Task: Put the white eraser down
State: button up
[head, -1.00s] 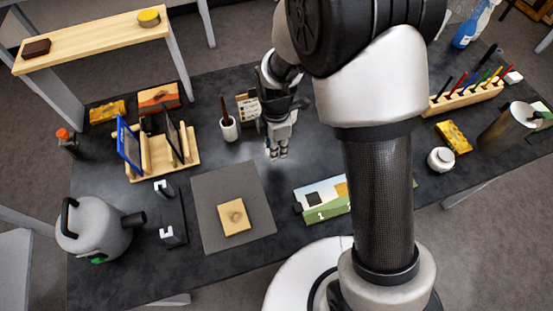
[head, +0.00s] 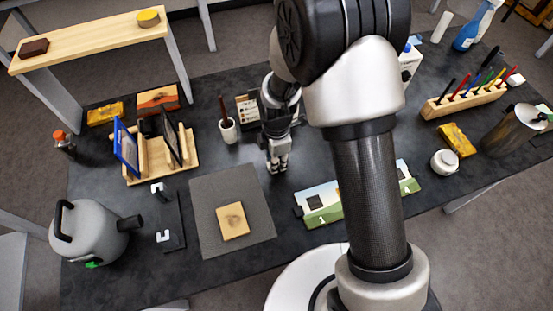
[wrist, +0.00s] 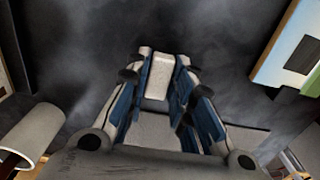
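The white eraser (wrist: 159,75) is between the fingers of my gripper in the wrist view, its pale end showing at the fingertips. My gripper (head: 278,168) is shut on it and points down over the dark table (head: 290,210), right of the grey mat and left of the picture strip. In the head view the eraser is too small to tell apart from the fingers. The fingertips look close to the tabletop, but I cannot tell whether the eraser touches it.
A grey mat (head: 258,230) holds a wooden tile (head: 232,221). A white cup (head: 229,130) stands left of my gripper, and a picture strip (head: 322,205) lies to the right. A wooden rack (head: 163,155) and kettle (head: 92,232) stand farther left. Bare table surrounds the fingertips.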

jog(key=o, duration=0.3)
jog(key=shift+o, duration=0.2)
jog(key=s+d+r+m+t+p, duration=0.1)
jog(key=d+r+m+p, duration=0.1)
jog(key=r, duration=0.8)
jog(key=s+d+r+m+p, duration=0.1)
jog(key=r+m+p, duration=0.1)
jog(key=r, duration=0.9)
jog(key=s+d+r+m+t, duration=0.1)
jog(key=s+d+r+m, duration=0.3)
jog(key=s+r+m, duration=0.2)
jog(key=s+d+r+m+t, duration=0.2)
jog(key=s+d+r+m, duration=0.3)
jog(key=s+m, duration=0.6)
jog(key=shift+s+r+t, duration=0.3)
jog(key=shift+s+r, duration=0.1)
jog(key=shift+r, duration=0.4)
